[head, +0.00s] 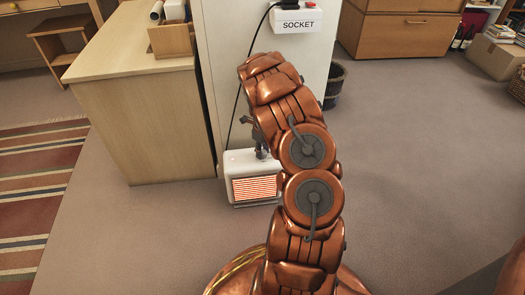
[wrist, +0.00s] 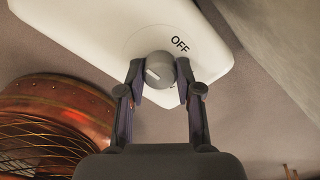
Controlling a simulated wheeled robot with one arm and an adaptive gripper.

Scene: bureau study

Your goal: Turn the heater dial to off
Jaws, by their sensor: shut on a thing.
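The white heater (head: 239,160) stands on the floor beside the desk, its front grille (head: 255,189) glowing orange-red. In the wrist view its pale top (wrist: 95,25) carries a round grey dial (wrist: 161,64) and the word OFF (wrist: 180,45) at the dial's upper right. The dial's white mark points to the lower left, away from OFF. My gripper (wrist: 160,74) is shut on the dial, one finger on each side. In the head view my gripper (head: 260,143) is small and partly hidden by my arm, and the dial cannot be made out.
A wooden desk (head: 140,120) stands close to the heater's left. A pale panel behind holds a white socket box (head: 296,19) with a black plug; a dark cord (head: 236,110) runs down towards the heater. A dark bin (head: 335,85) stands behind right.

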